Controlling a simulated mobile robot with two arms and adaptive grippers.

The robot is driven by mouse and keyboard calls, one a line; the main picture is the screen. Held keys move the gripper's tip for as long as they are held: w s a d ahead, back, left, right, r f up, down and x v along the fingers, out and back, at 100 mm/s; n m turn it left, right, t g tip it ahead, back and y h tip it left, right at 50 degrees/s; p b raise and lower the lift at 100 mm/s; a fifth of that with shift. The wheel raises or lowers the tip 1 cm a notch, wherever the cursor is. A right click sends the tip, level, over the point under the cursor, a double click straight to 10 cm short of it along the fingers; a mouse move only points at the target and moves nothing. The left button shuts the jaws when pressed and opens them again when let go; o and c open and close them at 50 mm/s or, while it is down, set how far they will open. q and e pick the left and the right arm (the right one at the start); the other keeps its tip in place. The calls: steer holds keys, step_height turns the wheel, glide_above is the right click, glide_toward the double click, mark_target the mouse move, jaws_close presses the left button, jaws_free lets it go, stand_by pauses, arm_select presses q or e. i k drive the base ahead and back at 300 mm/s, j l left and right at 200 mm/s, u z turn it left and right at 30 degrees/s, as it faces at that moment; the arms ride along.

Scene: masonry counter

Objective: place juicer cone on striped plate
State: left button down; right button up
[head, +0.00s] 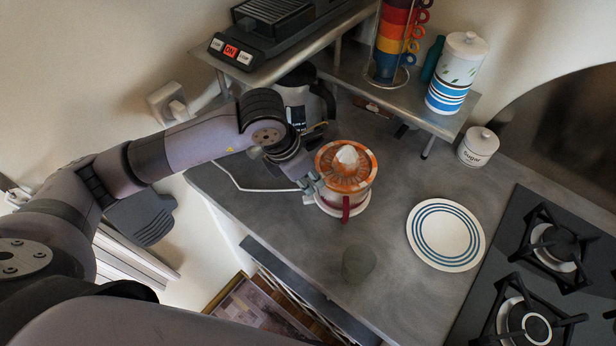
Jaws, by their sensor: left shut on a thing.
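The juicer cone (345,170) is orange with a white tip in its middle. It sits upright on top of a juicer base (343,207) with a red handle, near the middle of the counter. My left gripper (314,186) is at the left side of the juicer, shut on the juicer cone; the fingertips are small and partly hidden against it. The striped plate (446,235), white with blue rings, lies flat and empty to the right of the juicer, apart from it. My right gripper is not in view.
A gas hob (520,290) is right of the plate. A kettle (303,103), a shelf with stacked mugs (398,40), and a sugar jar (478,146) stand behind. Counter between juicer and plate is clear.

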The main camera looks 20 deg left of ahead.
mark_target(441, 244)
steer(key=l+z, duration=0.35)
steer(key=k+l+z, duration=0.1)
steer(key=z, duration=0.2)
